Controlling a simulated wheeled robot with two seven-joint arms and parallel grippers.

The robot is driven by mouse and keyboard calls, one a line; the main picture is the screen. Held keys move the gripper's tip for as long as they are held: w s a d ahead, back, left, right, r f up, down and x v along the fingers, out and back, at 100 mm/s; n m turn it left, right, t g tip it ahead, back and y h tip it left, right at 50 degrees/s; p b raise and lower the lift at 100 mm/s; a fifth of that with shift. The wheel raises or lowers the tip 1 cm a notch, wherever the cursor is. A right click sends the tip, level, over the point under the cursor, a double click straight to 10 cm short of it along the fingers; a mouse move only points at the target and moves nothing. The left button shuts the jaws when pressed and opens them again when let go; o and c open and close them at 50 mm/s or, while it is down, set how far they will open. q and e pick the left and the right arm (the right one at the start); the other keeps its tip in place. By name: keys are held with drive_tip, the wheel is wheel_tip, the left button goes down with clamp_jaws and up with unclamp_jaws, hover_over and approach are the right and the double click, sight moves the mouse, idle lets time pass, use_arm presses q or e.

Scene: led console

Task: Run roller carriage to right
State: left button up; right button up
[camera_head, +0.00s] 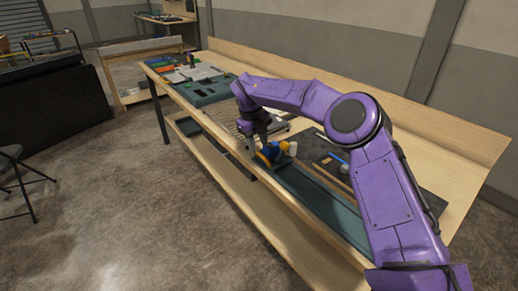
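My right arm comes in from the right over the long wooden bench, and its gripper (250,146) points down near the bench's front edge. A small blue, yellow and white item (271,152), perhaps the roller carriage, is just right of the fingertips, at the left end of a long dark green tray or track (318,200). I cannot tell whether the gripper touches it. The fingers are too small and partly merged with the things behind to show whether they are open or shut. My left gripper is out of view.
A light ribbed panel (229,122) lies left of the gripper. A dark green case (207,93) and coloured bins (160,64) stand farther left on the bench (292,121). A dark mat (318,150) lies behind the track. A low back board runs along the bench.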

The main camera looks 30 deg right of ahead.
sight(260, 154)
drive_tip(key=f, duration=0.3)
drive_tip(key=shift+d+f, duration=0.2)
drive_tip(key=shift+d, duration=0.15)
clamp_jaws()
